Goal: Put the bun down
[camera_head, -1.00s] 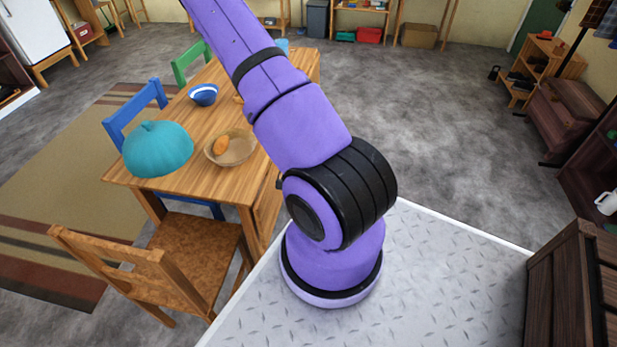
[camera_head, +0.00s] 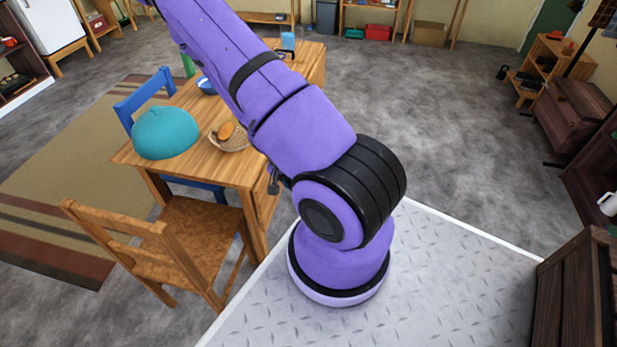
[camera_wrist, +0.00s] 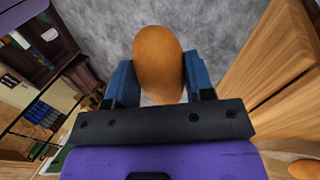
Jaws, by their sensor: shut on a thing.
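My gripper (camera_wrist: 160,84) is shut on an orange-brown oval bun (camera_wrist: 158,58) in the wrist view, with a blue finger on either side. Grey floor shows behind the bun, and the wooden table's edge (camera_wrist: 262,62) is to its right. In the head view my arm hides the held bun. A similar bun (camera_head: 226,131) lies in a woven basket (camera_head: 240,143) on the wooden table (camera_head: 190,165). An orange-brown thing (camera_wrist: 304,168) also shows at the lower right of the wrist view.
A teal dome-shaped thing (camera_head: 165,132) is at the table's left corner. A blue-and-white bowl (camera_head: 206,86) is behind the basket, partly hidden by my arm. A wooden chair (camera_head: 150,250) stands at the table's near side, a blue chair (camera_head: 140,98) at its left.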

